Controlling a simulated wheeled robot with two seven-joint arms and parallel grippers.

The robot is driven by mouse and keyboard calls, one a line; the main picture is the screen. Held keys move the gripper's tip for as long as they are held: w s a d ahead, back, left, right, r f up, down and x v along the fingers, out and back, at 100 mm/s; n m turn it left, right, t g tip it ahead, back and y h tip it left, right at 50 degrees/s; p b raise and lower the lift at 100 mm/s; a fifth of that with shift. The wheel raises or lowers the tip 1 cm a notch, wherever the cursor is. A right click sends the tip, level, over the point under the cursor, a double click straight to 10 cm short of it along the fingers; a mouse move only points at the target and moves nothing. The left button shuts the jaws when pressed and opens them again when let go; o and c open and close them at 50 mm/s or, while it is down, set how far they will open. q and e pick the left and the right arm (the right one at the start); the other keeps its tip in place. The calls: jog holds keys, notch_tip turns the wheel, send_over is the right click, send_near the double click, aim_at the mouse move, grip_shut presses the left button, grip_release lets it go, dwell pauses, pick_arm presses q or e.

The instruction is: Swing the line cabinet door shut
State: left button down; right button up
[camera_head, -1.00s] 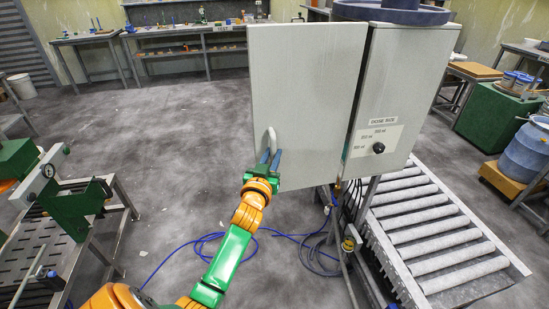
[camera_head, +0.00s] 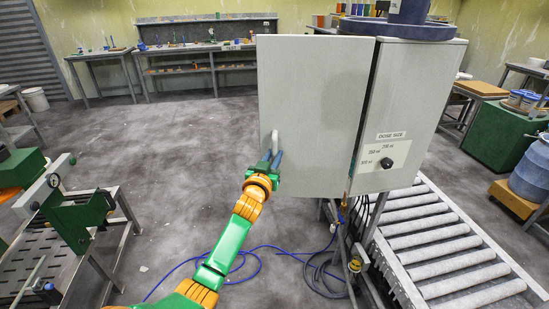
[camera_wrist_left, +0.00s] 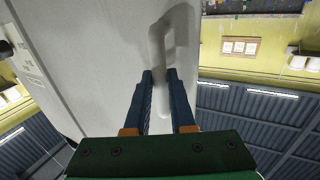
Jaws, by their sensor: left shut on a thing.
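The cabinet door (camera_head: 312,100) is a pale grey flat panel, left of the cabinet's dial face (camera_head: 415,90) with a dark gap between them. Its light handle (camera_head: 275,142) is near its left edge. The handle also shows in the left wrist view (camera_wrist_left: 156,48), standing off the pale door (camera_wrist_left: 95,60). My left gripper (camera_head: 271,161) is shut on the lower part of the handle. Its blue fingers (camera_wrist_left: 160,100) are on either side of it in the wrist view. The cabinet's inside is hidden. My right gripper is in neither view.
A roller conveyor (camera_head: 445,240) runs at the right below the cabinet. Blue hoses (camera_head: 255,262) lie on the floor under the door. A metal bench with a green fixture (camera_head: 75,225) stands at the left. The floor between is mostly clear.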

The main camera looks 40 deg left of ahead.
pick_arm(q)
jog(key=w+a+b, duration=0.3)
jog(key=shift+w+f+b, duration=0.1)
jog(key=shift+w+b, duration=0.15)
jog(key=shift+b, duration=0.15)
jog(key=shift+w+a+r+b, duration=0.2)
jog(key=shift+w+a+b, duration=0.1)
jog(key=shift+w, duration=0.2)
jog(key=c, duration=0.7)
grip_release()
jog(key=shift+s, duration=0.15)
